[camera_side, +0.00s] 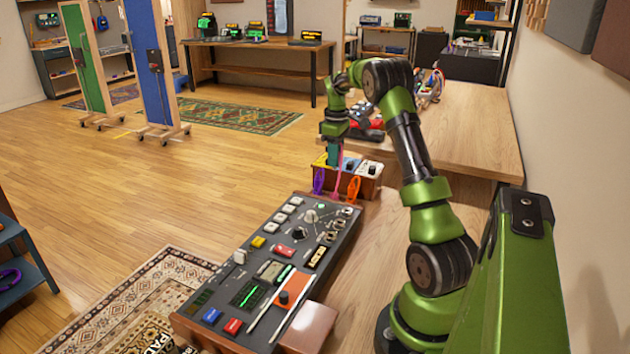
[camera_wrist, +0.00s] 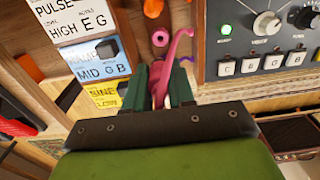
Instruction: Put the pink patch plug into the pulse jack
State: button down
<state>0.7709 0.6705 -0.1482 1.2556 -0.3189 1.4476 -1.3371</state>
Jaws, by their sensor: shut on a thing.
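My gripper (camera_wrist: 158,82) is shut on the pink patch plug (camera_wrist: 159,92), held between its two dark green fingers in the wrist view. A curved pink lead (camera_wrist: 175,48) runs up from it. In the side view my gripper (camera_side: 333,156) is over the small wooden box at the back, with a pink strand (camera_side: 340,160) beside it. A white card reading PULSE, HIGH, E G (camera_wrist: 82,22) is at the upper left of the wrist view. I cannot make out the pulse jack itself, and the plug's tip is hidden.
The wooden box (camera_side: 372,188) carries cards and knobs; purple (camera_side: 319,180) and orange (camera_side: 353,188) loops hang at its front. Blue MID (camera_wrist: 95,60) and yellow SINE (camera_wrist: 103,95) cards sit below PULSE. A grey control panel (camera_side: 262,246) lies nearer; bare bench (camera_side: 375,245) is right of it.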

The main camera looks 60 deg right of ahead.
jog(key=shift+r, duration=0.15)
jog(key=shift+w+r, duration=0.15)
jog(key=shift+r, duration=0.2)
jog(key=s+a+r+n, duration=0.2)
jog(key=s+a, duration=0.1)
jog(key=a, duration=0.6)
jog(key=s+a+r+n, duration=0.2)
jog(key=a, duration=0.7)
jog(key=shift+s+a+f+n, duration=0.35)
jog(key=shift+s+a+f, duration=0.35)
jog(key=shift+f, duration=0.6)
jog(key=shift+s+a+f+n, duration=0.3)
jog(key=shift+s+a+f, duration=0.35)
jog(key=shift+f, duration=0.7)
jog(key=shift+s+a+f+n, duration=0.4)
jog(key=shift+a+f, duration=0.5)
jog(key=shift+f, duration=0.4)
jog(key=shift+f, duration=1.45)
